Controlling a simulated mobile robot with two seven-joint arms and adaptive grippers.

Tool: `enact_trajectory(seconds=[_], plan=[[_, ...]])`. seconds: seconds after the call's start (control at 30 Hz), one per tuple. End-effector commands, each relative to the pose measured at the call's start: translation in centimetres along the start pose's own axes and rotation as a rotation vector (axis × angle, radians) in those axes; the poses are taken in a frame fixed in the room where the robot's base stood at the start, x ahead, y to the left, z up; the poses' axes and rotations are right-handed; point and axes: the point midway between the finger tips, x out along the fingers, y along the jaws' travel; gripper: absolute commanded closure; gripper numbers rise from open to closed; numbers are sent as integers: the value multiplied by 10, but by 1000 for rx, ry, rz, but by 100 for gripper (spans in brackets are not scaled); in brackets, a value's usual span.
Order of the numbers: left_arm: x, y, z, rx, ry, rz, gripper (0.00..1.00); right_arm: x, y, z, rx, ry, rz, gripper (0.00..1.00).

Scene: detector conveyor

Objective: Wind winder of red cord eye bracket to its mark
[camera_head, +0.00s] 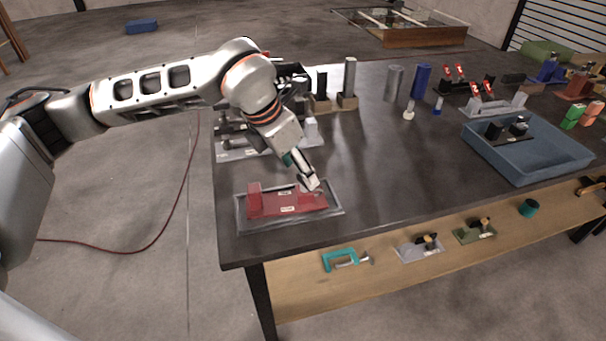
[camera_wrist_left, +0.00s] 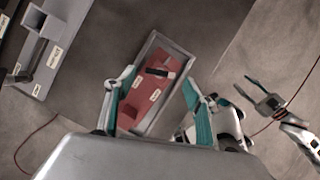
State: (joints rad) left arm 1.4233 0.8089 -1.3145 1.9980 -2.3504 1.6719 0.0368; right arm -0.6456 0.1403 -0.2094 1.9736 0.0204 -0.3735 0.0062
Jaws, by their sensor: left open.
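The red cord eye bracket (camera_head: 270,202) lies in a shallow grey tray (camera_head: 240,222) at the table's front left corner. It has raised blocks and white labels. In the left wrist view the red bracket (camera_wrist_left: 122,100) shows between and beyond my fingers, with a small dark and white part (camera_wrist_left: 160,72) on it, perhaps the winder. Its mark cannot be made out. My left gripper (camera_head: 312,184) is open and empty, just above the bracket's right end; its teal fingers (camera_wrist_left: 158,84) are spread. My right gripper (camera_wrist_left: 256,94) shows apart at the right of the wrist view, its fingers spread.
Grey fixtures (camera_head: 240,150) stand behind the tray. A blue bin (camera_head: 540,165) with dark parts is at the right. Upright cylinders (camera_head: 393,83) stand at the back. The table's middle is clear. A lower shelf (camera_head: 300,290) holds a teal clamp (camera_head: 342,259) and small fixtures.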

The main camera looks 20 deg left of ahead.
Motion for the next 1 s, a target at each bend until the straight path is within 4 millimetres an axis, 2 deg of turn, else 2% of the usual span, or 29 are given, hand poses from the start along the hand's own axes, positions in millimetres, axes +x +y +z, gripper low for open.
enact_trajectory(seconds=[0.1,0.2,0.57,0.7,0.73,1.0], plan=[[17,-1,0,-1,2,-2,46,0,0,0,-1,0,0,60],[26,0,0,0,-1,-1,46,0,0,0,-2,0,1,60],[31,0,0,1,-1,-1,46,1,1,-1,-3,3,2,60],[31,0,0,1,-2,-1,80,1,1,-1,-3,3,2,60],[31,0,0,1,-2,-1,84,1,1,-1,-3,3,2,60],[31,0,0,10,-1,-5,84,1,1,-2,-2,5,3,60]])
